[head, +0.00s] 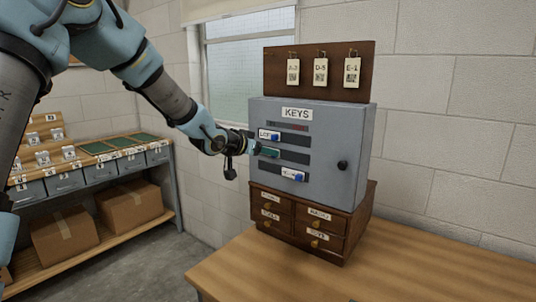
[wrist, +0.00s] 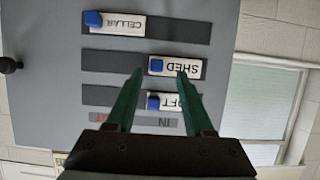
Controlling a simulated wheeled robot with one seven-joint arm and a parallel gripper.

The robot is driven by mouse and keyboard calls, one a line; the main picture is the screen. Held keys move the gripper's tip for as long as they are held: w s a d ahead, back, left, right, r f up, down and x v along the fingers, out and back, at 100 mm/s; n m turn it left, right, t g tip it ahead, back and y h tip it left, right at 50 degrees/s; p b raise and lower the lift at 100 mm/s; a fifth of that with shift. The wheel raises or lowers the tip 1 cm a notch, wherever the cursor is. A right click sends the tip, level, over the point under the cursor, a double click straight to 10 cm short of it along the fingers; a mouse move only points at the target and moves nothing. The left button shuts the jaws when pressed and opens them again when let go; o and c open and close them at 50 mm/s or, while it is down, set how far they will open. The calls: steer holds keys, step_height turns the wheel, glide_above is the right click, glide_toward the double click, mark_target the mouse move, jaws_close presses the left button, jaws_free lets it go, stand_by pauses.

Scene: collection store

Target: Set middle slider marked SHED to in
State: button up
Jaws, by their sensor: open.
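The grey KEYS cabinet (head: 343,180) has three slider slots on its front. In the wrist view, which is upside down, the SHED slider (wrist: 180,69) is in the middle slot, at its right end, on the side of the IN mark (wrist: 165,122). Its blue knob (wrist: 156,66) appears between my fingertips. My gripper (wrist: 159,73) is open, with green fingers apart in front of the panel; contact cannot be told. In the head view my gripper (head: 268,152) covers the SHED slider. The LOFT slider (head: 269,135) is above and the CELLAR slider (head: 292,174) below.
The cabinet stands on a wooden drawer chest (head: 344,240) on a table (head: 400,270). A board with hanging tags (head: 334,54) is above. A round black knob (head: 342,165) is on the cabinet's right. A shelf with boxes (head: 66,235) stands at left.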

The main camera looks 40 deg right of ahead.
steer(key=v, duration=0.8)
steer(key=shift+a+r+b, duration=0.2)
steer(key=shift+a+b, duration=0.1)
steer(key=shift+a, duration=0.05)
steer(key=w+a+f+n+t+y, duration=0.1)
steer(key=w+a+f+n+y, duration=0.15)
steer(key=a, duration=0.65)
steer(key=w+a+f+n+t+y, duration=0.1)
steer(key=w+a+f+n+y, duration=0.2)
steer(key=a, duration=0.5)
steer(key=w+a+f+n+t+y, duration=0.1)
steer(key=w+a+f+y, duration=0.2)
steer(key=a, duration=0.6)
steer(key=s+a+f+n+g+y, duration=0.2)
steer(key=s+a+f+n, duration=0.1)
steer(key=s+a, duration=0.4)
steer(key=s+a+f+n+g+y, duration=0.2)
steer(key=s+a, duration=0.6)
steer(key=a, duration=0.6)
steer(key=shift+a+f+n+g, duration=0.15)
steer(key=shift+f+n+g, duration=0.5)
steer(key=shift+n, duration=0.5)
steer(key=shift+f+y, duration=0.1)
steer(key=shift+y, duration=0.15)
